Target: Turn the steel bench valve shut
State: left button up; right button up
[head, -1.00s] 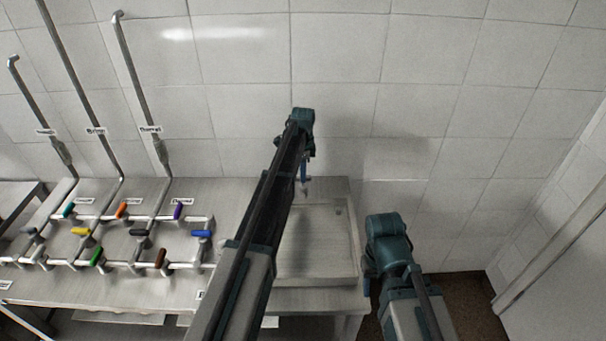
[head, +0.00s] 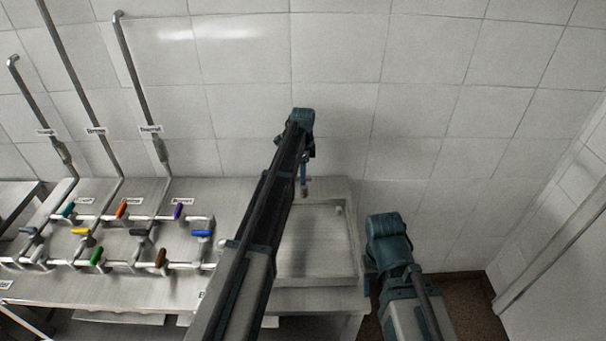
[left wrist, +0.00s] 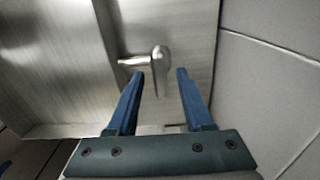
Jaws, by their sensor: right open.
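The steel bench valve (left wrist: 158,62) shows in the left wrist view as a short horizontal stem with a rounded lever on its end. Its lever lies between the blue fingertips of my left gripper (left wrist: 160,76), which is open. I cannot tell whether a finger touches it. In the head view my left gripper (head: 305,172) points down at the back edge of the sink bench, and my arm hides much of that spot. My right gripper (head: 367,284) is low, right of the bench, mostly hidden behind its wrist; it is open and clear of the valve.
A sunken steel basin (head: 318,245) lies right of my left arm. On the left, a steel bench (head: 130,290) carries pipework with several coloured valve handles, such as a blue one (head: 202,233). A tiled wall (head: 430,90) stands close behind. Floor shows at the right.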

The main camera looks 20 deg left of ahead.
pick_arm(q)
jog(key=shift+r, duration=0.1)
notch_tip(320, 180, up, 14)
jog(key=p, duration=1.4)
jog(key=shift+f, duration=0.2)
jog(key=s+d+f+n+b, duration=0.3)
jog(key=s+d+f+b, duration=0.1)
jog(key=s, duration=0.8)
jog(key=s+d+f+n+b, duration=0.4)
jog(key=s+d, duration=0.3)
jog(key=s, duration=0.5)
jog(key=s+d+f+n+y+b, duration=0.1)
jog(key=s+d+f+n+b, duration=0.3)
jog(key=s, duration=0.8)
jog(key=shift+s+d, duration=0.25)
jog(key=shift+d, duration=0.7)
